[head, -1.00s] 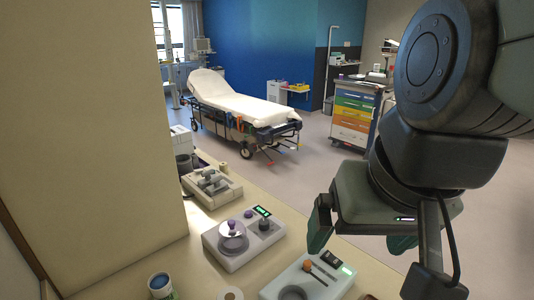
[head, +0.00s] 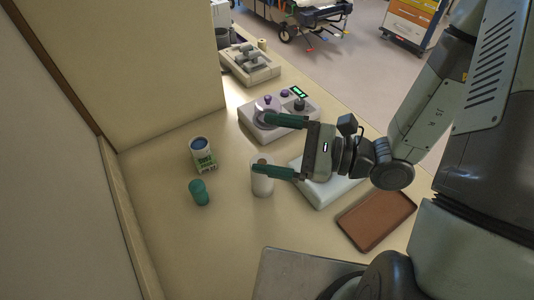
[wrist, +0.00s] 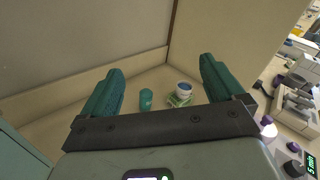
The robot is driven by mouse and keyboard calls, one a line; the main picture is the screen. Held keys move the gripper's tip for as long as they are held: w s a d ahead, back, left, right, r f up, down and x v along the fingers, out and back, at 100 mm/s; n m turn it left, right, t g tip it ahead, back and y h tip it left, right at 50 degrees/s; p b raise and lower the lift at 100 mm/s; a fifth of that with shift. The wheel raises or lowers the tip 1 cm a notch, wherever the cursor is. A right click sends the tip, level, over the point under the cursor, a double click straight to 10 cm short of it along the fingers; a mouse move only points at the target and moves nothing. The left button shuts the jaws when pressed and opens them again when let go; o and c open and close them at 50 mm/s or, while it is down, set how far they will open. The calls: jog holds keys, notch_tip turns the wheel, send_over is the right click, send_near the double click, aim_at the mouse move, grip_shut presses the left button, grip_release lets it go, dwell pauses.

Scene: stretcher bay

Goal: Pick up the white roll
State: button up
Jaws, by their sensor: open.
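The white roll (head: 262,182) stands upright on the beige counter (head: 222,226) in the head view. My gripper (head: 260,144) is open and empty, its green fingers pointing left. One finger crosses in front of the roll's upper part and hides some of it; I cannot tell whether they touch. The other finger is farther back, over the white device with purple knobs. In the wrist view both fingers of my gripper (wrist: 161,65) are spread apart with nothing between them close by. The roll does not show in the wrist view.
A blue-topped can (head: 203,154) and a green cup (head: 199,192) stand left of the roll. The purple-knobbed device (head: 277,118) is behind, a white device (head: 325,184) to the right. A brown tray (head: 377,220) lies farther right. The counter's front left is clear.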

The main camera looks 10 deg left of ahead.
aim_at(262, 177)
jog(key=w+d+f+m+t+h, duration=0.1)
jog(key=w+f+m+t+h, duration=0.15)
jog(key=f+m+t, duration=1)
jog(key=w+a+f+n+g, duration=0.3)
jog(key=w+a+f+g, duration=0.1)
jog(key=a, duration=0.2)
jog(key=shift+a+n+g, duration=0.15)
jog(key=shift+n+g, duration=0.2)
jog(key=shift+y, duration=0.25)
jog(key=c, duration=1.2)
